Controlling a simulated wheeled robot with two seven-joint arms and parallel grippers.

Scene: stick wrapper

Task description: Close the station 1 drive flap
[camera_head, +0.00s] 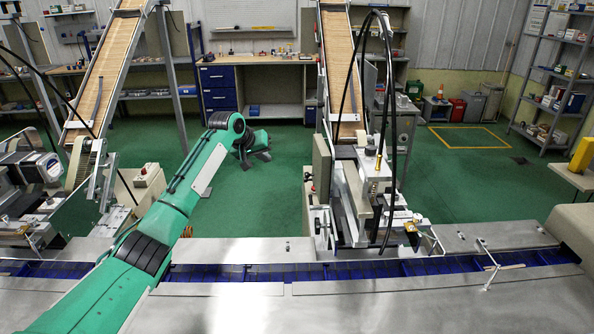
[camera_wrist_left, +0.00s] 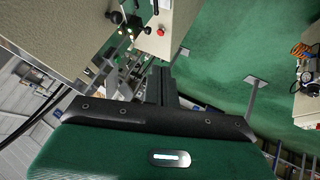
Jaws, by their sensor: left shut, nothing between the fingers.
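My left arm reaches in from the lower left of the head view, and its gripper (camera_head: 258,153) hangs over the green floor between the two stations. The gripper is shut and empty. Its dark shut fingers (camera_wrist_left: 163,86) also show in the left wrist view, apart from the machine parts. A beige upright panel (camera_head: 321,168) stands on the left side of the middle station (camera_head: 368,185). I cannot tell for sure whether it is the drive flap. A beige panel or cabinet (camera_wrist_left: 45,38) fills the upper left of the left wrist view. My right gripper is not in view.
A long metal conveyor (camera_head: 400,304) with a blue channel runs across the front. Another station (camera_head: 40,190) stands at the left. Sloping belts (camera_head: 100,75) rise behind the stations. A beige box with a red button (camera_wrist_left: 158,32) is near the fingers. Green floor between stations is clear.

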